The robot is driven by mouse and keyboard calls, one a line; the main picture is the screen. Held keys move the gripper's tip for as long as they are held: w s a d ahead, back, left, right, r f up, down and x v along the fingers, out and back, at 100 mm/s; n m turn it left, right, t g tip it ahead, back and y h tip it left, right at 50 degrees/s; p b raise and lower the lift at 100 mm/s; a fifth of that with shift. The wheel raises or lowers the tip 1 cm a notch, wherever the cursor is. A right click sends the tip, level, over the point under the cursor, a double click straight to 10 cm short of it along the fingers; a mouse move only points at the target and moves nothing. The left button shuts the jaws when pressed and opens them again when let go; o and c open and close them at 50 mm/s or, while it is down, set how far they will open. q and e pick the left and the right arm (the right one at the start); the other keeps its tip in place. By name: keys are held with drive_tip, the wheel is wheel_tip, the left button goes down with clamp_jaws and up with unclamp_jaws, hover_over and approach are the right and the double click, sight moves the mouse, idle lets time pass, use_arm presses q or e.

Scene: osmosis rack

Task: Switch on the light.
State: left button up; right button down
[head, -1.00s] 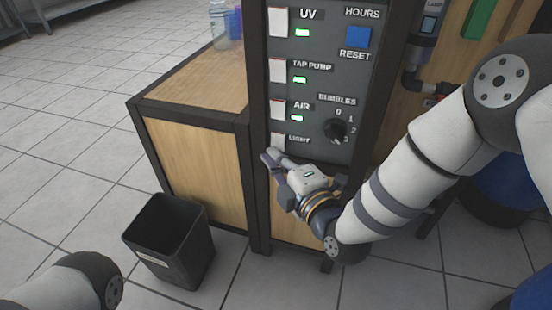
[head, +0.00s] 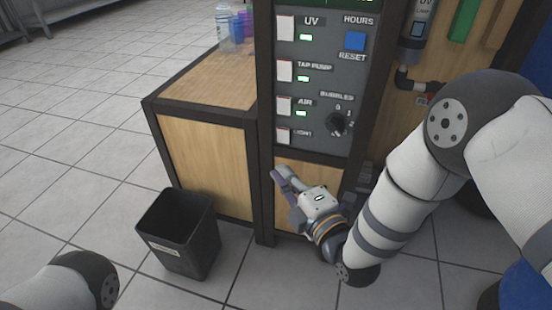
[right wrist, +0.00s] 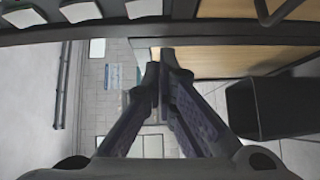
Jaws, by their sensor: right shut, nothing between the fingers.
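The light switch (head: 283,136) is a white square button at the bottom of the column of switches on the dark control panel (head: 310,146), beside the label LIGHT. No green lamp shows lit beside it. My right gripper (head: 280,174) is just below the panel, apart from the switch, in front of the wooden front. Its fingers (right wrist: 165,65) are shut and empty in the right wrist view. White buttons (right wrist: 80,12) show along the top left of that view; I cannot tell which is the light switch. My left gripper is out of view.
The UV (head: 285,28), TAP PUMP (head: 284,71) and AIR (head: 283,106) switches have lit green lamps. A bubbles knob (head: 336,124) and blue reset button (head: 355,41) are to their right. A black bin (head: 180,235) stands on the floor by the wooden cabinet (head: 205,160).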

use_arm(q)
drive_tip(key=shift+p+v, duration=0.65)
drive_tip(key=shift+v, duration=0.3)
use_arm(e)
drive_tip(key=v, duration=0.6)
drive_tip(key=shift+d+f, duration=0.2)
drive_tip(key=shift+f, duration=0.25)
drive_tip(key=shift+w, duration=0.1)
